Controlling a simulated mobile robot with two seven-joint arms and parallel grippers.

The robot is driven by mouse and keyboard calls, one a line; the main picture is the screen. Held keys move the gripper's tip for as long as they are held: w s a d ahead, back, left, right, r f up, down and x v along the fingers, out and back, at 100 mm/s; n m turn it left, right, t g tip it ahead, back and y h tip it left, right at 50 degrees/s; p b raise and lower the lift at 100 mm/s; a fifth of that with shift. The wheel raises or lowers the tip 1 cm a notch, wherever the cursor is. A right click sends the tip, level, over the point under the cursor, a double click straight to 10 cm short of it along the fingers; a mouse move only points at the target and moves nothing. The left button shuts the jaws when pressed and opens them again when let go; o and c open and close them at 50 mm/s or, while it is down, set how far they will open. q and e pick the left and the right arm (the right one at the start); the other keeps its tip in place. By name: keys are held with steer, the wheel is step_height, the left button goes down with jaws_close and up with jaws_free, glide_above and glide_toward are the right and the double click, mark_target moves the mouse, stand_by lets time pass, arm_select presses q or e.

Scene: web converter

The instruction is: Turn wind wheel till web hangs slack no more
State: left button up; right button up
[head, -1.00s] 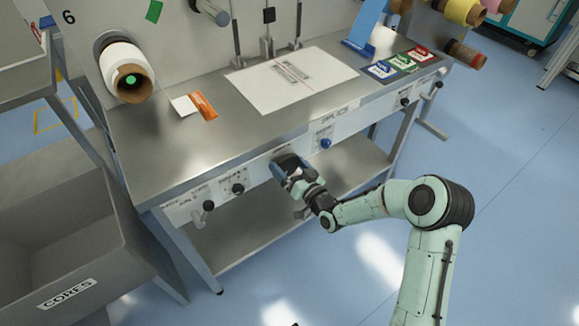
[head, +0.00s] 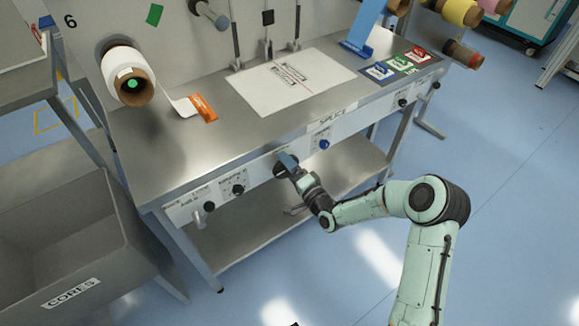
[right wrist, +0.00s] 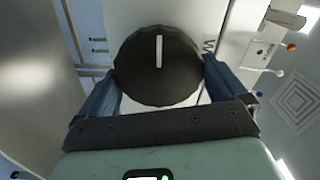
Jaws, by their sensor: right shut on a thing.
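The wind wheel is a dark round knob with a white pointer line (right wrist: 158,60), on the front panel of the bench. In the head view the wheel (head: 283,168) is partly hidden by my right gripper (head: 290,162). In the right wrist view the blue fingers of my right gripper (right wrist: 160,85) are shut on the wheel from both sides, and its pointer stands nearly upright. The white web (head: 181,106) runs from the roll (head: 122,66) at the left down to the table, ending at an orange piece (head: 204,107). My left gripper is out of view.
The steel bench (head: 190,145) carries a white splice sheet (head: 290,82) and several colored cards. Other knobs, such as a black one (head: 238,189) and a blue one (head: 323,144), sit along the same panel. A grey cores bin (head: 60,230) stands left.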

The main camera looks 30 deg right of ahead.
steer(key=m+p, duration=0.1)
steer(key=m, duration=0.5)
steer(key=shift+f, duration=0.15)
steer(key=shift+m, duration=0.3)
steer(key=o, duration=0.6)
steer(key=shift+s, duration=0.1)
steer(key=s+d+p, duration=0.1)
steer(key=s, duration=1.2)
steer(key=shift+s, duration=0.1)
